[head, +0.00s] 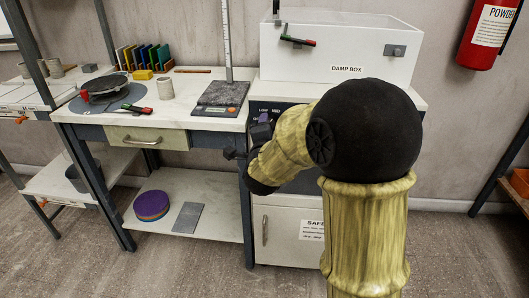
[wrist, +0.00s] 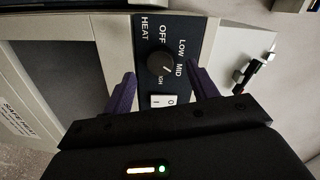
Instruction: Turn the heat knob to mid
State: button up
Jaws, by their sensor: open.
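The heat knob (wrist: 159,65) is a round black dial on a dark panel (wrist: 187,28) marked HEAT, OFF, LOW, MID and HIGH, with the lettering turned sideways in the wrist view. A small light mark shows on the knob's lower right, toward the HIGH lettering, but its exact setting is hard to read. My gripper (wrist: 162,70) is open, its purple fingers apart on either side of the knob; I cannot tell whether they touch it. In the head view my gripper (head: 262,122) is at the panel (head: 262,107), and my arm hides the knob.
A white rocker switch (wrist: 162,100) sits beside the knob, between the fingers. The damp box (head: 345,52) stands above the panel. A cabinet door (head: 285,236) is below.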

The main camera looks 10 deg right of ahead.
jog(key=v, duration=1.3)
jog(key=shift+s, duration=0.4)
jog(key=shift+f, duration=0.1)
notch_tip(320, 180, down, 11)
jog(key=s+a+n+g+y, duration=0.1)
jog(key=s+n+g+y, duration=0.1)
jog(key=n+g+y, duration=0.6)
jog(key=s+d+f+n+g+h, duration=0.45)
jog(key=s+f+n+g, duration=0.2)
jog(key=s+n, duration=0.4)
notch_tip(320, 180, up, 35)
jog(key=p, duration=3.5)
jog(key=shift+s+d+f+t+y, duration=0.2)
jog(key=shift+d+f+t+y, duration=0.05)
jog(key=shift+d+t+y, duration=0.2)
jog(key=shift+m, duration=0.25)
